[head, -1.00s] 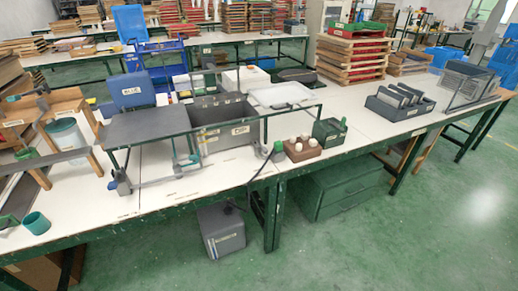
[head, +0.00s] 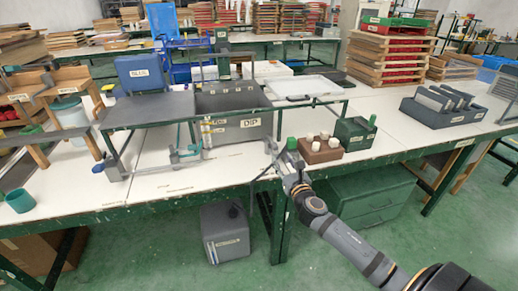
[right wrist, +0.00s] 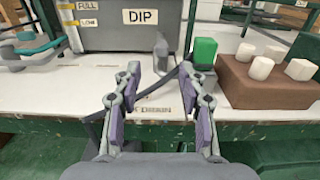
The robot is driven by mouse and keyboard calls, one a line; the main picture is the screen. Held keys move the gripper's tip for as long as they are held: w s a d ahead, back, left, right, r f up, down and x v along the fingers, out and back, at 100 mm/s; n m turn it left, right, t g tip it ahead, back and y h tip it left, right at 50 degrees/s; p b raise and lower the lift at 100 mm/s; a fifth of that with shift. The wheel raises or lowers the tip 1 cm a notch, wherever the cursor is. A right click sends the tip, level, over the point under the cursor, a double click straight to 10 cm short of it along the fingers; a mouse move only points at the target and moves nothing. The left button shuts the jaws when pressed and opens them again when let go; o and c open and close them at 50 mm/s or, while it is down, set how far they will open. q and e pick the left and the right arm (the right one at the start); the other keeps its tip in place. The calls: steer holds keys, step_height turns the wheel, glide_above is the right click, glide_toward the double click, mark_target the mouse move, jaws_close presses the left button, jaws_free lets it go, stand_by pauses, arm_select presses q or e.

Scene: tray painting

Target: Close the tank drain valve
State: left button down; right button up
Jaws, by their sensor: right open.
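The grey dip tank (head: 232,132), labelled DIP, stands on the white bench; its front also fills the top of the right wrist view (right wrist: 110,38). A grey upright lever (right wrist: 161,50), which looks like the drain valve's handle, stands at the tank's lower right, behind a DRAIN label (right wrist: 150,110) on the bench edge. A green block-shaped knob (right wrist: 204,50) stands right of it. My right gripper (right wrist: 157,78) is open and empty, its fingers either side of the lever in the picture, nearer the camera. Whether the valve is open cannot be told. My left gripper is out of view.
A brown block with white pegs (right wrist: 265,82) sits close on the right, with a green box (head: 355,133) beyond it. A dark hose crosses between my fingers. A grey canister (head: 224,232) stands on the floor below. A metal frame (head: 119,150) surrounds the tank's left side.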

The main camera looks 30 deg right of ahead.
mark_target(276, 149)
steer(key=p+x, duration=0.1)
steer(key=x, duration=0.9)
steer(key=shift+w+d, duration=0.15)
steer(key=shift+d, duration=0.1)
steer(key=shift+c, duration=0.4)
jaws_close()
steer(key=shift+f, duration=0.1)
